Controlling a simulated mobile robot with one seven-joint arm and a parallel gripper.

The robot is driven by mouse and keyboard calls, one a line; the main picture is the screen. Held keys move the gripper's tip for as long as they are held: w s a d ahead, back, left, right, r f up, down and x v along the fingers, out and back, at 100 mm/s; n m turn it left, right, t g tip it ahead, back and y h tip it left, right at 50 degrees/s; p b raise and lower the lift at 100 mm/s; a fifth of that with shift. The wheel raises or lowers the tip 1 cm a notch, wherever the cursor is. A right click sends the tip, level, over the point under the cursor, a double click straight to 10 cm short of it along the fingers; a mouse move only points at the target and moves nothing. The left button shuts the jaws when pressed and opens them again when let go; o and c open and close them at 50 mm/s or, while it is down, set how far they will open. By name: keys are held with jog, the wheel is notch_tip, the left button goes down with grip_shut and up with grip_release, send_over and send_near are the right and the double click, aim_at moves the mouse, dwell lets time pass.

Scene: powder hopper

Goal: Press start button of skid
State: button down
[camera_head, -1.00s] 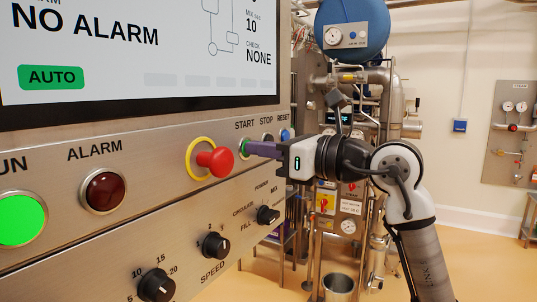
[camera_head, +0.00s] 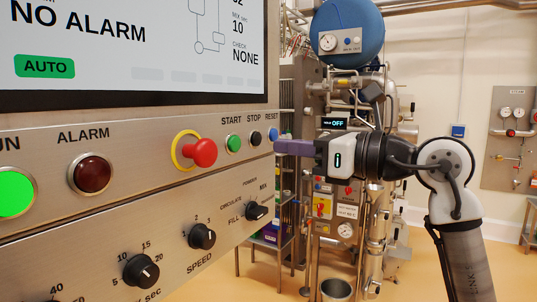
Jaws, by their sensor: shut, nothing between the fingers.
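The skid's control panel (camera_head: 130,240) fills the left of the head view. Its green START button (camera_head: 233,144) shows clear, with the dark STOP button (camera_head: 255,139) and blue RESET button (camera_head: 273,134) to its right. My gripper (camera_head: 277,147) is shut and empty. Its purple fingers point left at the panel, just right of and below the RESET button. A gap lies between the fingertips and START. Whether the tips touch the panel I cannot tell.
A red emergency stop knob (camera_head: 203,152) with a yellow ring sticks out left of START. Knobs such as the speed knob (camera_head: 202,236) sit below. The screen (camera_head: 130,45) above reads NO ALARM and AUTO. Steel equipment with a blue vessel (camera_head: 348,35) stands behind my arm.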

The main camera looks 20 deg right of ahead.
jog(key=shift+b+v, duration=0.65)
jog(key=shift+v, duration=2.1)
jog(key=shift+d+f, duration=0.1)
